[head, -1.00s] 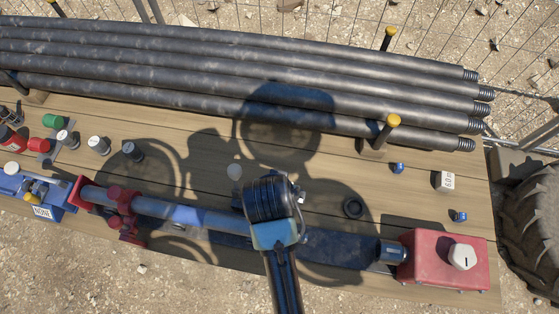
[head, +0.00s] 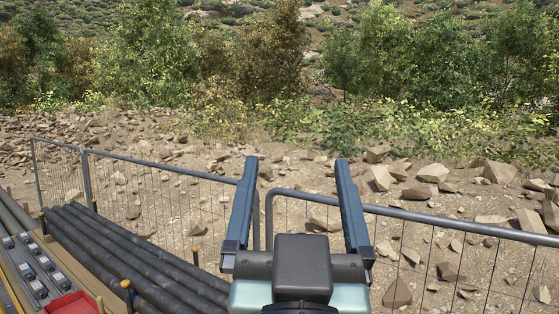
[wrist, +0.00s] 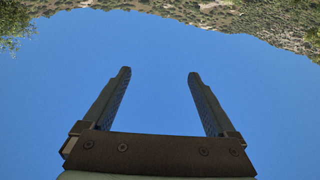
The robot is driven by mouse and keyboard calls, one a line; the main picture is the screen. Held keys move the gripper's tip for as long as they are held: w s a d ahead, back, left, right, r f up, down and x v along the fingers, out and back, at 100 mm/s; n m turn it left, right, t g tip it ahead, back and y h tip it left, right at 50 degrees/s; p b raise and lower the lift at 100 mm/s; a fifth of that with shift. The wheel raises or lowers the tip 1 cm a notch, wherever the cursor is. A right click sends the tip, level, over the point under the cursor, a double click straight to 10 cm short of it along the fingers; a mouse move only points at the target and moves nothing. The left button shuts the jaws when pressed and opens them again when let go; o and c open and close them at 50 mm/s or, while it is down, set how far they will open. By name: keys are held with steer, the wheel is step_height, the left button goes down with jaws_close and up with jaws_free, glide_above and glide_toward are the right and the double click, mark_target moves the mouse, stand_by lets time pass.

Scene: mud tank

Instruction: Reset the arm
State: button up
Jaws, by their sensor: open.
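My gripper (head: 297,165) is at the lower middle of the head view, raised in front of the wire fence and stony ground. Its two long dark fingers point up and away and stand wide apart, with nothing between them. In the wrist view my gripper (wrist: 157,73) also shows both fingers spread against blue sky, with empty space between them. No object is in its grasp or touching it.
A wire mesh fence (head: 150,165) runs behind my gripper. Dark pipes (head: 130,250) lie at lower left, near yellow-capped posts and a red tray (head: 73,304). Rocks (head: 430,172), bushes and trees lie beyond the fence.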

steer(key=s+a+r+n+t+y, duration=0.1)
steer(key=s+r+t, duration=0.2)
steer(key=s+r, duration=0.3)
steer(key=shift+s+a+r, duration=0.15)
steer(key=shift+a+r, duration=0.15)
steer(key=shift+r, duration=0.6)
